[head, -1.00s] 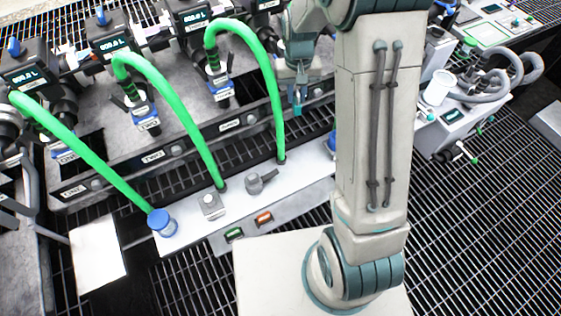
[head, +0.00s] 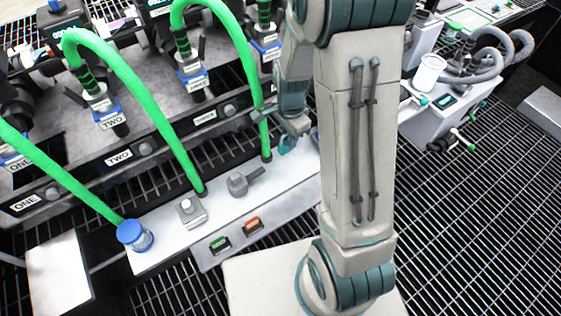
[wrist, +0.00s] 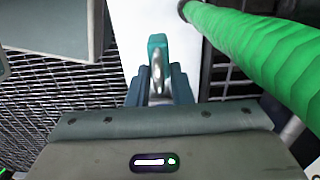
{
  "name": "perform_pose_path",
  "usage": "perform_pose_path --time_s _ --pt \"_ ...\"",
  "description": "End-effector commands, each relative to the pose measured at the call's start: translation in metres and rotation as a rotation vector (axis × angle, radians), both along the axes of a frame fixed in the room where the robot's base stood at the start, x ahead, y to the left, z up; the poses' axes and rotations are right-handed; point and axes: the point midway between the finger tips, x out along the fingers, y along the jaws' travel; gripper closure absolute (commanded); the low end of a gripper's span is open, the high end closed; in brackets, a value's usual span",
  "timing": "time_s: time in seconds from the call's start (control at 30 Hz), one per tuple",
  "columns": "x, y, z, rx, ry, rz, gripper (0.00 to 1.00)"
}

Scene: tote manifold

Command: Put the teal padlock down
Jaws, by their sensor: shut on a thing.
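The teal padlock (wrist: 157,42) sits between the fingertips of my gripper (wrist: 160,84) in the wrist view. Its body is teal and its metal shackle lies toward the fingers. My gripper is shut on it. In the head view my gripper (head: 290,135) is at the far right part of the white panel, left of my arm column, and the padlock (head: 287,145) shows as a small teal patch under it. Behind the padlock in the wrist view is the white panel surface (wrist: 128,20). I cannot tell whether the padlock touches the panel.
A green hose (head: 247,75) enters the panel just left of my gripper, and it looms at the right in the wrist view (wrist: 255,45). A grey lever valve (head: 240,183), a metal box with a button (head: 190,210) and a blue-capped knob (head: 133,236) stand along the panel (head: 160,250).

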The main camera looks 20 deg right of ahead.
Motion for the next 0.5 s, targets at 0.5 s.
perform_pose_path --time_s 0.5 --pt "-0.001 0.0 -0.066 0.0 0.003 0.003 1.0"
